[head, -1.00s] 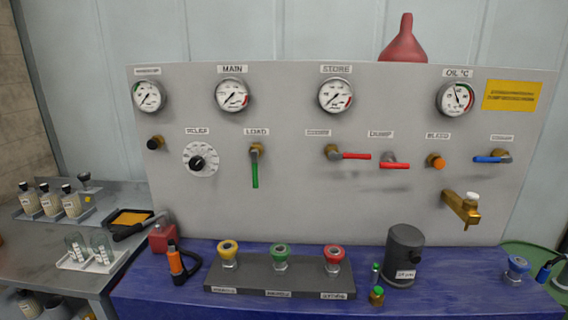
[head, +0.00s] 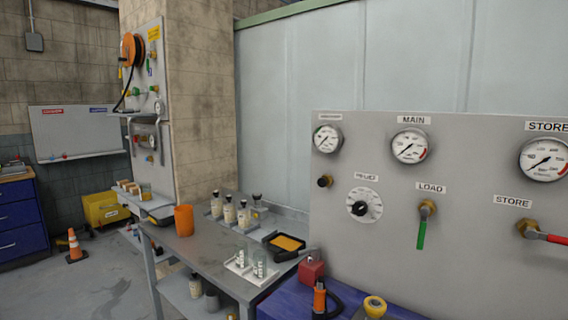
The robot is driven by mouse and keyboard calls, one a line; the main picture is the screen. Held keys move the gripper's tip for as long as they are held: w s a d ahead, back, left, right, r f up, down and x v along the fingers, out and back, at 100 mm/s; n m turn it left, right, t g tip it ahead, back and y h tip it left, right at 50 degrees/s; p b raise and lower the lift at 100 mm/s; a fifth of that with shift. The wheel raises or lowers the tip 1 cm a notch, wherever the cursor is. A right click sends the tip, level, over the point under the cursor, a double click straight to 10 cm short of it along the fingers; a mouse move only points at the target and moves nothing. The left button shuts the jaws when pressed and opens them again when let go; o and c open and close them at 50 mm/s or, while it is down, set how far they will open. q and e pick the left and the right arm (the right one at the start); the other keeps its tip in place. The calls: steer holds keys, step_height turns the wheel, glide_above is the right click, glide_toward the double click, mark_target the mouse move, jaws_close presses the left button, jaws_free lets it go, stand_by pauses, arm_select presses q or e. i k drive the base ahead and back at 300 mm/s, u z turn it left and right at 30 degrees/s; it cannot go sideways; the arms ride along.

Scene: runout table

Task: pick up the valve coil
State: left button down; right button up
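I cannot tell for certain which thing is the valve coil. A small red block (head: 312,266) sits at the left end of the blue bench (head: 290,303), beside the grey gauge panel (head: 460,250). An orange and black fitting (head: 320,298) stands in front of it, with a dark hose curving from it. A yellow-topped fitting (head: 375,307) is partly cut off at the bottom edge. Neither of my grippers is in view.
A grey side table (head: 200,250) holds an orange cup (head: 184,220), several labelled bottles (head: 228,210), a white rack with glass jars (head: 246,266) and a black tray with orange contents (head: 287,243). A traffic cone (head: 75,246) stands on the open floor at left.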

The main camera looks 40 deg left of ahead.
mark_target(158, 250)
steer(key=u, duration=2.95)
steer(key=i, duration=3.55)
steer(key=z, duration=3)
